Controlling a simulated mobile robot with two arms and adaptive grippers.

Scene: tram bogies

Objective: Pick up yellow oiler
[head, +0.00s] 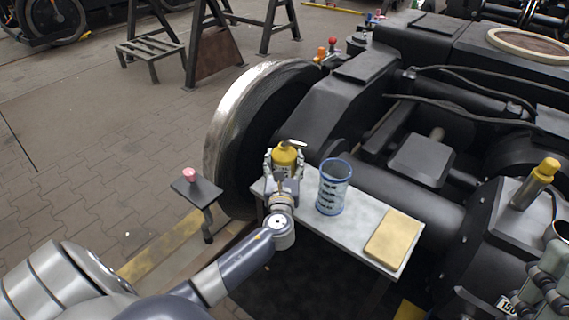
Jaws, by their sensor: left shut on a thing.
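The yellow oiler (285,158) has a yellow body and a pale spout on top. It is upright at the left end of a small grey table (359,238). My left gripper (283,169) is shut on the oiler, with its fingers on both sides of the body. The gripper hides the oiler's lower part, so I cannot tell whether it touches the tabletop. My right gripper (548,288) shows partly at the lower right edge, away from the oiler. Its finger opening is not clear.
A blue-rimmed container (333,187) stands right of the oiler, and a tan block (393,239) lies at the table's right end. A large wheel (240,130) and dark bogie frame rise behind. A small stand (197,190) with a pink item is at left.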

